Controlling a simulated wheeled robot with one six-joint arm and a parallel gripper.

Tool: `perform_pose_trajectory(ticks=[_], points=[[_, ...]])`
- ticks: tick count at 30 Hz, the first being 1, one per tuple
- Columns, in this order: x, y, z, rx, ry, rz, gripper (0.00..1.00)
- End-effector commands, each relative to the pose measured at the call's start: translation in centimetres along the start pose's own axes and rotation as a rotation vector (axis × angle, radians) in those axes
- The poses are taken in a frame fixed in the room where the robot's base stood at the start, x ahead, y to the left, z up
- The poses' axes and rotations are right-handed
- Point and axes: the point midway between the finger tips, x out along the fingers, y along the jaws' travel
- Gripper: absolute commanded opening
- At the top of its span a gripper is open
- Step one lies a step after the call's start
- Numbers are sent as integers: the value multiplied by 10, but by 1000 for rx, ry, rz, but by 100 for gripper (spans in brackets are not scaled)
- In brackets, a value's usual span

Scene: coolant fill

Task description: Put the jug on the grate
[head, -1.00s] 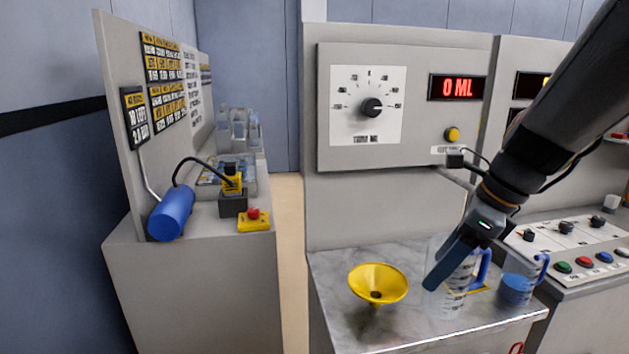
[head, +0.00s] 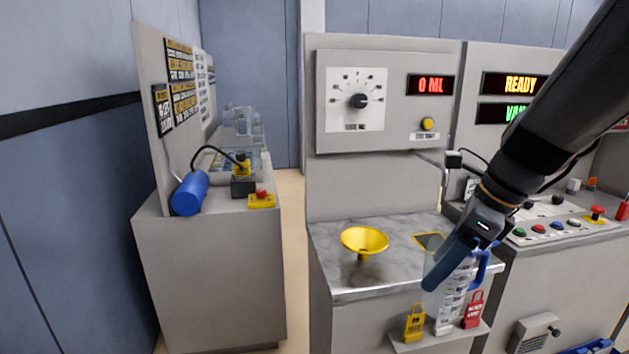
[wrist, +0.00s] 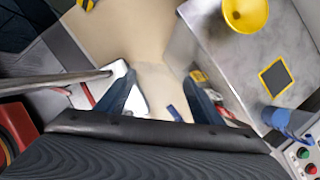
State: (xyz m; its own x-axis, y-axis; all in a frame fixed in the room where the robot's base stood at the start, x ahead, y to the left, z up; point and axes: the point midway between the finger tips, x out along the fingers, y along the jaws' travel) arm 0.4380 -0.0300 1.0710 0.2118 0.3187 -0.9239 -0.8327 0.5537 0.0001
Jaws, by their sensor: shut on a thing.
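The clear jug (head: 452,288) with white markings and a blue handle (head: 482,266) is held roughly upright by my gripper (head: 436,284). In the head view it overlaps the front edge of the metal counter. The grate (head: 428,241), a dark square with a yellow border, lies on the counter behind and left of the jug. It also shows whole and bare in the wrist view (wrist: 275,78), to the right of my gripper (wrist: 160,98). The jug's clear wall is hard to make out between the fingers there.
A yellow funnel (head: 364,240) stands on the counter (head: 335,272), left of the grate. A container with blue contents (wrist: 288,121) stands beside the grate in the wrist view. Yellow and red padlocks (head: 413,323) sit below the counter's front.

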Motion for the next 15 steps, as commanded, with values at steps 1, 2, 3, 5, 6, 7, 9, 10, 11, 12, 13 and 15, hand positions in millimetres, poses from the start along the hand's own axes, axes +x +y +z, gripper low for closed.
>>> perform_pose_trajectory(ticks=[1, 2, 3, 5, 6, 7, 9, 10, 11, 12, 13, 15], points=[[0, 0, 0, 0, 0, 0, 38], [0, 0, 0, 0, 0, 0, 38], [0, 0, 0, 0, 0, 0, 38], [1, 0, 0, -2, 0, 1, 38], [5, -1, -1, -25, 1, 13, 38], [8, -1, -2, -40, 1, 20, 38], [13, -2, -3, -75, 1, 35, 38], [16, -2, -3, -89, 1, 41, 38], [18, -2, -4, -104, 0, 47, 38], [22, -3, -5, -128, 1, 57, 38], [25, -3, -5, -148, 1, 66, 38], [32, -5, -7, -193, 1, 84, 38]])
